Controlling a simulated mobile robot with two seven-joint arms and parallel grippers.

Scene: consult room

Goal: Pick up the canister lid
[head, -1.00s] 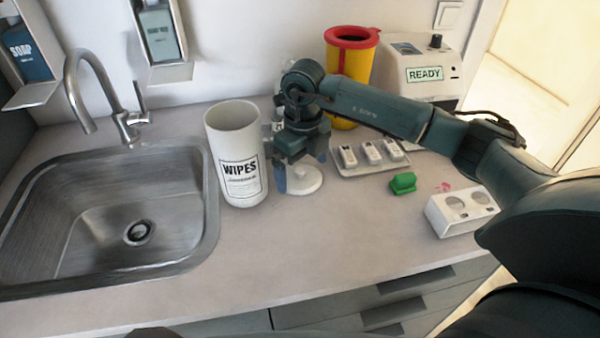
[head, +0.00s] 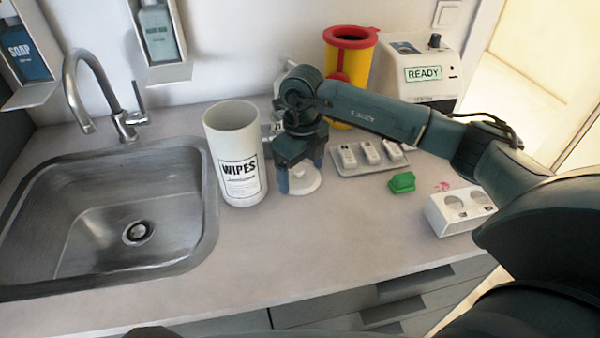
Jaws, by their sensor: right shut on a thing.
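The white round canister lid (head: 305,184) is on or just above the counter, right of the canister; I cannot tell whether it touches the counter. My right gripper (head: 300,176) points down over the lid and is shut on it, with its fingers hiding part of the lid's middle. The white wipes canister (head: 236,150) stands upright and open-topped beside the sink, just left of the gripper. My left gripper is not in view.
A sink (head: 110,215) with a tap (head: 100,95) is at left. A tray with several small white items (head: 370,154), a green block (head: 402,183) and a white two-hole holder (head: 460,211) lie right. A yellow sharps bin (head: 350,62) and a READY device (head: 422,72) stand behind. The front counter is clear.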

